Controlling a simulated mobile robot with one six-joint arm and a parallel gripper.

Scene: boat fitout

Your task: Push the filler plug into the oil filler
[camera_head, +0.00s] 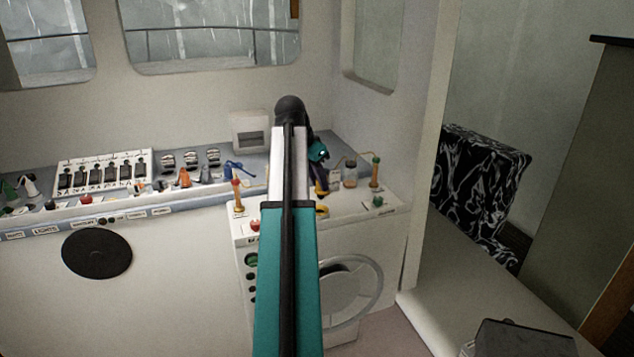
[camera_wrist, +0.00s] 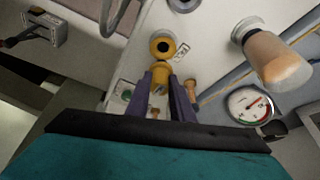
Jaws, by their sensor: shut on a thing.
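My gripper (camera_wrist: 162,88) has dark purple fingers shut on the yellow filler plug (camera_wrist: 160,72) in the wrist view. The oil filler (camera_wrist: 163,46) is a yellow ring with a dark hole, set in the white panel just beyond the plug. The plug's tip appears close to the ring's near edge; I cannot tell whether they touch. The hole looks empty. In the head view my gripper (camera_head: 321,186) is over the white unit at the right end of the counter, partly hidden by my arm. A yellow ring, apparently the oil filler (camera_head: 322,211), shows just below it.
A row of switches (camera_head: 103,172) lies left. A handwheel (camera_head: 352,300) is below.

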